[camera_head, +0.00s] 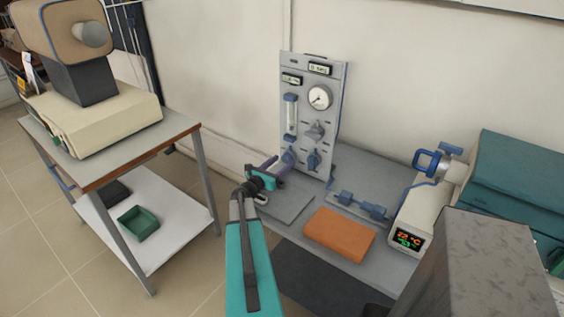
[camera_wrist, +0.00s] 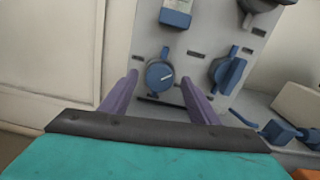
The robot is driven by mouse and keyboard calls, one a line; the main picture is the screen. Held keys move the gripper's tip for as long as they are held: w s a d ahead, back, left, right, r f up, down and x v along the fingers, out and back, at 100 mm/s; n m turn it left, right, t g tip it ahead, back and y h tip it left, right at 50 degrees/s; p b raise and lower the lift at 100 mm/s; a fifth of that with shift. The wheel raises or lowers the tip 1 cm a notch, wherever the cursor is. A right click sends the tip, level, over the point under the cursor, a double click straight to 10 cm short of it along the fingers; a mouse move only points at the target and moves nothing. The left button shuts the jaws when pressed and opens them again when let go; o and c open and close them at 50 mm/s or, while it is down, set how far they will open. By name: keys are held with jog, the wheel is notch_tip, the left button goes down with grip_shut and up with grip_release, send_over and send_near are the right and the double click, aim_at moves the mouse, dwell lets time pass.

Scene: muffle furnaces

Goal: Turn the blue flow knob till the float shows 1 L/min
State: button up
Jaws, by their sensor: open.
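In the head view the knob (camera_head: 288,157) sits just below the flow tube (camera_head: 290,116), partly behind my gripper. My gripper (camera_head: 273,163) is open in front of the panel. In the wrist view its two purple fingers (camera_wrist: 158,84) stand apart, one on each side of the knob. I cannot tell whether they touch it. The float in the tube is too small to read.
Right of the knob is a blue valve handle (camera_wrist: 226,70); above are a gauge (camera_head: 319,97) and small displays. An orange block (camera_head: 340,234) lies on the bench, near a furnace controller (camera_head: 408,238). A cart (camera_head: 118,158) stands at left.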

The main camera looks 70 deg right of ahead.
jog(key=shift+s+d, duration=0.1)
jog(key=shift+d, duration=0.2)
jog(key=c, duration=1)
jog(key=shift+c, duration=0.2)
jog(key=shift+f+m+b, duration=0.1)
jog(key=shift+m+b, duration=0.2)
jog(key=shift+b, duration=0.75)
jog(key=o, duration=1)
jog(key=shift+o, duration=0.2)
jog(key=shift+a, duration=0.15)
